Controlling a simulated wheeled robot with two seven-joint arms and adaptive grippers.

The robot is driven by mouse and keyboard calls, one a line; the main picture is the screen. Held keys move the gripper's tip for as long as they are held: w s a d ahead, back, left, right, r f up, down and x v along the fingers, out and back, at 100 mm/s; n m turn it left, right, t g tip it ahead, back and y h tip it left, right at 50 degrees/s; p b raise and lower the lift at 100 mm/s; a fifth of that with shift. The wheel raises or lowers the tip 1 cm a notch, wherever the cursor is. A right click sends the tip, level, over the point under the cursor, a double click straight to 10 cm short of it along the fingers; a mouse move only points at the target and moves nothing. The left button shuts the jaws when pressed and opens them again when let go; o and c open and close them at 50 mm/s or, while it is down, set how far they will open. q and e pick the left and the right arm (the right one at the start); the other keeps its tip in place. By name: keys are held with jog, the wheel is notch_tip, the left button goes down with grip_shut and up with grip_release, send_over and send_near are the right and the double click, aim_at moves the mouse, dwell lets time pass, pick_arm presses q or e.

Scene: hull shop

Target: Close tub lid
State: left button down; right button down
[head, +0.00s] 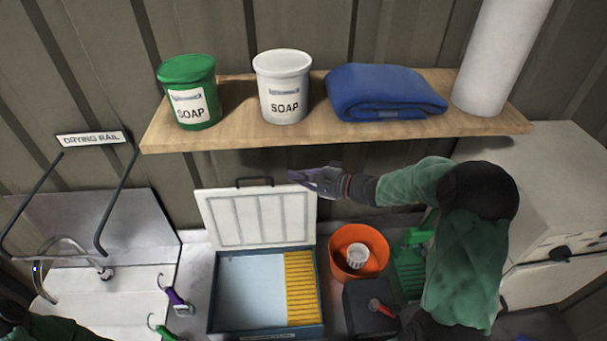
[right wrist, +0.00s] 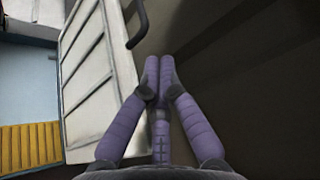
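The tub (head: 266,331) is a blue-grey box on the counter with a pale inside and a yellow slatted part at its right. Its white ribbed lid (head: 258,222) stands open, upright against the back wall, with a dark handle (head: 255,182) on its top edge. The lid also shows in the right wrist view (right wrist: 95,85). My right gripper (head: 298,177) is at the lid's upper right corner, and its purple fingers (right wrist: 158,65) look shut together beside the lid's edge. I cannot tell whether they touch it. My left gripper is not in view; part of my left arm shows at bottom left.
An orange bucket (head: 374,242) with a white cup, a green dustpan (head: 408,270) and a dark box stand right of the tub. A wooden shelf (head: 232,119) with soap tubs and a blue towel hangs above the lid. A sink and drying rail are at left.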

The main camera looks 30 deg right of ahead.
jog(key=shift+p+x, duration=0.6)
jog(key=shift+x, duration=2.15)
jog(key=shift+d, duration=0.1)
